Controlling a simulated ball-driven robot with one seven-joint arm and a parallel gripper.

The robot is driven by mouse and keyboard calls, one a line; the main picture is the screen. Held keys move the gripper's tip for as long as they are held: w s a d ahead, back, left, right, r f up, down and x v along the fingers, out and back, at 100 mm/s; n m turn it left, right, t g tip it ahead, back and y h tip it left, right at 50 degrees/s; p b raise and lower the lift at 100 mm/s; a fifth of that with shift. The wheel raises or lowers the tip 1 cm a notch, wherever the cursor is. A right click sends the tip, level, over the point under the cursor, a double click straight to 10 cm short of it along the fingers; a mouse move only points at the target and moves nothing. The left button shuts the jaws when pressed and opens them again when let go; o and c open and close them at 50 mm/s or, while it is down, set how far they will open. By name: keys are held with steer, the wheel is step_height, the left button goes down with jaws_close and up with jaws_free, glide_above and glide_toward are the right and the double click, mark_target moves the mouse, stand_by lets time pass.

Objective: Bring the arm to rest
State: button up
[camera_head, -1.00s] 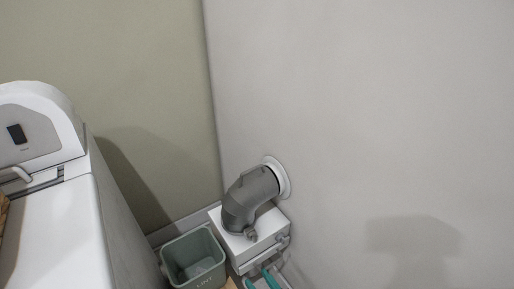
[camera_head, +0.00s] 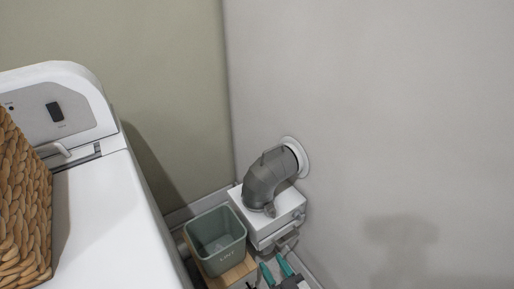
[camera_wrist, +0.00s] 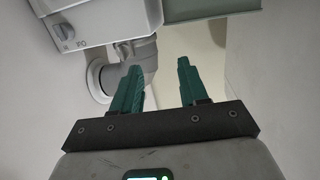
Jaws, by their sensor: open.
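My gripper (camera_wrist: 158,86) is open in the wrist view, its two green fingers apart with nothing between them. The green fingertips also show low in the head view (camera_head: 276,268), in front of the white box and to the right of the bin.
A grey duct (camera_head: 270,180) runs from the wall to a white box (camera_head: 282,217). A green bin marked LINT (camera_head: 218,241) stands beside it on a wooden surface (camera_head: 234,273). A white machine (camera_head: 105,215) carrying a wicker basket (camera_head: 22,205) fills the left.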

steer(key=s+d+f+m+g+h, duration=0.1)
steer(key=s+d+m+g+h, duration=0.2)
steer(key=d, duration=0.5)
steer(key=s+d+m+g+h, duration=0.2)
steer(key=s+d+g+h, duration=0.15)
steer(key=d, duration=0.55)
steer(key=s+d+r+g+h, duration=0.1)
steer(key=s+d+g+h, duration=0.2)
steer(key=s, duration=0.6)
steer(key=s+d+r+g+y, duration=0.25)
steer(key=s+r+g, duration=0.25)
steer(key=s, duration=0.6)
step_height(320, 180, up, 12)
steer(key=p, duration=1.2)
steer(key=shift+d+m+p, duration=0.15)
steer(key=shift+m+p, duration=0.15)
steer(key=shift+p, duration=0.1)
steer(key=shift+f+t, duration=0.1)
steer(key=shift+t, duration=0.15)
